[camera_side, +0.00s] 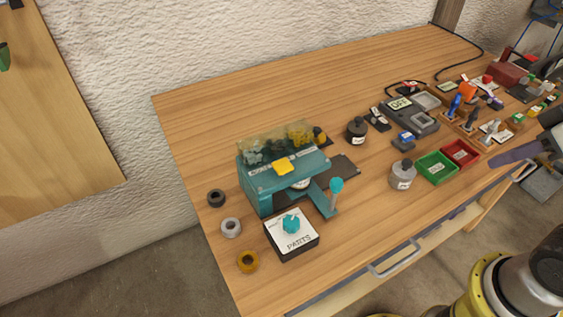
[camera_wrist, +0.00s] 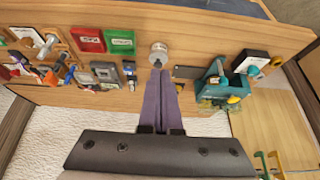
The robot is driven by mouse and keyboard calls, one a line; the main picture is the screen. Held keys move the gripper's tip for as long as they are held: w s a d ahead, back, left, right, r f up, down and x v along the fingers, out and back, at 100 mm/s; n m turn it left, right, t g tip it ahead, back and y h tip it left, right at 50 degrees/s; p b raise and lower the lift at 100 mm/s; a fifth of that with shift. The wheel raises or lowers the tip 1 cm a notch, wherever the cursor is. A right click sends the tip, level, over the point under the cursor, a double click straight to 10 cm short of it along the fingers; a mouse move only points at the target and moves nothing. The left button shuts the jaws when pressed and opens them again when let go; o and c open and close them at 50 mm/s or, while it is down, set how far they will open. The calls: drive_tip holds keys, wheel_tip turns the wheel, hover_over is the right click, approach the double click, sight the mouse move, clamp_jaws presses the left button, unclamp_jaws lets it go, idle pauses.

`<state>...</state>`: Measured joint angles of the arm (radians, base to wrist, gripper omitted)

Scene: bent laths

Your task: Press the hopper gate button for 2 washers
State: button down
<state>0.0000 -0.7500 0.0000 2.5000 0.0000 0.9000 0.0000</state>
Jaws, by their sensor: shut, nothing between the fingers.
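The teal hopper machine (camera_side: 262,182) stands on the left part of the bench, with a clear bin on top holding grey and yellow pieces. A white-topped box marked PARTS (camera_side: 280,240) with a teal knob (camera_side: 291,223) stands in front. I cannot tell which part is the gate button. The machine also shows in the wrist view (camera_wrist: 212,88). My gripper (camera_wrist: 158,72) is shut and empty, apart from the machine; its purple fingers show at the side view's right (camera_side: 512,152).
Black (camera_side: 216,197), grey (camera_side: 231,227) and brass (camera_side: 247,260) rings lie left of the machine. A grey bottle (camera_side: 403,176), green tray (camera_side: 420,167) and red tray (camera_side: 452,150) stand to the right. Several tools and devices crowd the right end. The back left of the bench is clear.

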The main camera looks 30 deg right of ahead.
drive_tip(key=w+d+r+n+t+h, duration=0.2)
drive_tip(key=w+r+n, duration=0.5)
drive_tip(key=w+n, duration=0.3)
drive_tip(key=w+a+r+n+t, duration=0.2)
drive_tip(key=w+a+n, duration=0.3)
drive_tip(key=w+n, duration=0.3)
drive_tip(key=w+a+f+n+y, duration=0.1)
drive_tip(key=w+a+n, duration=0.3)
drive_tip(key=a, duration=0.3)
drive_tip(key=w+a+f+n+y, duration=0.1)
drive_tip(key=w+a+n, duration=0.25)
drive_tip(key=a, duration=0.35)
drive_tip(key=s+a+f+n, duration=0.1)
drive_tip(key=a+f, duration=0.1)
drive_tip(key=a, duration=0.3)
drive_tip(key=s+a+f+n+y, duration=0.1)
drive_tip(key=a+f, duration=0.2)
drive_tip(key=a, duration=0.2)
drive_tip(key=shift+n, duration=0.35)
drive_tip(key=shift+w+a+f, duration=0.1)
